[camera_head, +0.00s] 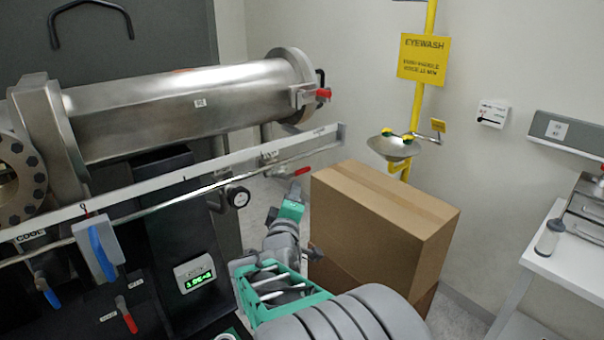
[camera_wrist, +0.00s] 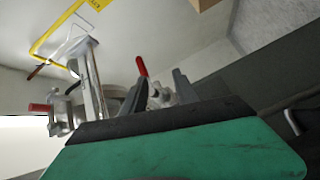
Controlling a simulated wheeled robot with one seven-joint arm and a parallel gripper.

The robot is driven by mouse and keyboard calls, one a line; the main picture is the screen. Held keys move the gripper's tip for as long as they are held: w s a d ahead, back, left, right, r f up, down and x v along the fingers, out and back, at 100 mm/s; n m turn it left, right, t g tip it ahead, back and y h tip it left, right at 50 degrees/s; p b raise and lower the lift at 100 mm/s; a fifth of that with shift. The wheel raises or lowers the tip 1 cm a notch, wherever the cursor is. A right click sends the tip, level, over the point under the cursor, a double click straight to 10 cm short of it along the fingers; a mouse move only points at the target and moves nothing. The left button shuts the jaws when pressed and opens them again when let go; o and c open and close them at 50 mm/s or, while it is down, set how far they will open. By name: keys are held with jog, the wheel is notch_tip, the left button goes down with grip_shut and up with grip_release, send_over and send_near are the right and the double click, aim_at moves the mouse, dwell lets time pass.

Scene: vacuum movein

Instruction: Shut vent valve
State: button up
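A small valve with a red lever handle (camera_head: 302,171) sits near the right end of the pipe, below the steel chamber; its label is too small to read, so I cannot confirm it is the vent valve. My gripper (camera_head: 295,190) is just below and in front of this red lever. In the wrist view, the two dark fingers of my gripper (camera_wrist: 160,90) stand apart, with a red lever (camera_wrist: 142,66) and metal valve body beyond them. I see nothing clearly held. Another red handle (camera_head: 323,93) is at the chamber's end flange. A third red lever (camera_head: 126,315) hangs at lower left.
A large cardboard box (camera_head: 375,220) stands close to the right of my arm. A white rail (camera_head: 180,187) and a round gauge (camera_head: 238,196) are left of my gripper. An eyewash bowl (camera_head: 396,150) is behind the box. A white bench (camera_head: 570,260) is at far right.

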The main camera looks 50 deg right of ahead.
aim_at(303, 170)
jog(key=d+r+n, duration=0.1)
jog(key=d+r+h, duration=0.1)
jog(key=shift+s+d+r+n+t+p, duration=0.15)
jog(key=shift+d+n+t+p, duration=0.15)
jog(key=shift+n+p, duration=0.1)
jog(key=p+x, duration=0.2)
jog(key=x, duration=0.4)
jog(key=shift+d, duration=0.2)
grip_shut()
jog(key=shift+w, duration=0.25)
dwell(0.5)
